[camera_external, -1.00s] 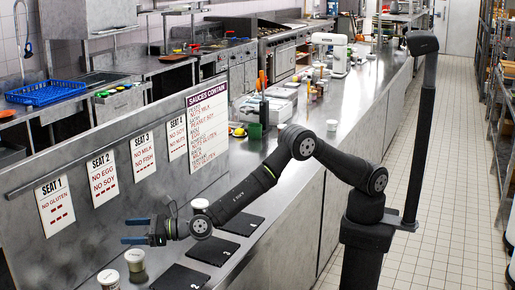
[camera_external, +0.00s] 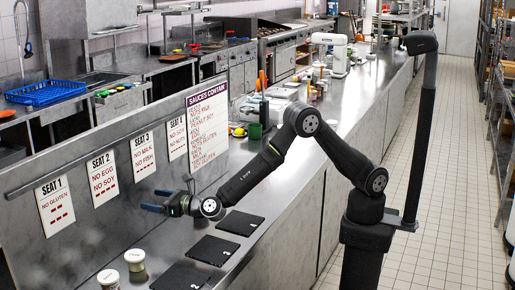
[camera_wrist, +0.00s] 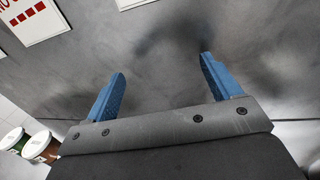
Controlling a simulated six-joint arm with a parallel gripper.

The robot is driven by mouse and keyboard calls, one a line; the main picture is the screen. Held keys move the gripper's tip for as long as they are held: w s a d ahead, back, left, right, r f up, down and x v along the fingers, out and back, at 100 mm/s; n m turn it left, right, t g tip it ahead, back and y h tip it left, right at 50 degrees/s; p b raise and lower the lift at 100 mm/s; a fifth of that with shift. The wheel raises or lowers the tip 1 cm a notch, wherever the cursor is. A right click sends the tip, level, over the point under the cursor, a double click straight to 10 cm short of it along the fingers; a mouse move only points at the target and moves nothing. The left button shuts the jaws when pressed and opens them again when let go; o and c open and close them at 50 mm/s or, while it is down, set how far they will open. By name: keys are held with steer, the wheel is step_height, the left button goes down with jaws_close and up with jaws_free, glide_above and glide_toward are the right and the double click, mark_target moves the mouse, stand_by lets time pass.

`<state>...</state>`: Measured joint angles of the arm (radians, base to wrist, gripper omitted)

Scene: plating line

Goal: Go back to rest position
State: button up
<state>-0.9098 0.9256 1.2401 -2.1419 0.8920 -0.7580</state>
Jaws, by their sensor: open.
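My gripper (camera_external: 156,201) has blue fingers and is above the steel counter, in front of the panel with the seat signs. In the wrist view its two fingers (camera_wrist: 160,82) stand wide apart with nothing between them. My black arm reaches left from its base with the elbow raised.
Two lidded cups, one at the front edge (camera_external: 108,279) and one beside it (camera_external: 135,260), stand below my gripper, left of the dark mats (camera_external: 213,250). Seat signs (camera_external: 55,206) and a sauces sign (camera_external: 207,125) hang on the panel. The counter farther back holds jars and a mixer (camera_external: 331,55).

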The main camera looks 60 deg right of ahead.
steer(key=d+f+m+g+h, duration=0.1)
steer(key=d+m+h, duration=0.5)
steer(key=d, duration=3.2)
steer(key=f+h, duration=0.1)
steer(key=h, duration=0.3)
steer(key=shift+s+f+m, duration=0.2)
steer(key=shift+s+m, duration=0.1)
steer(key=shift+s, duration=0.1)
steer(key=shift+d, duration=0.1)
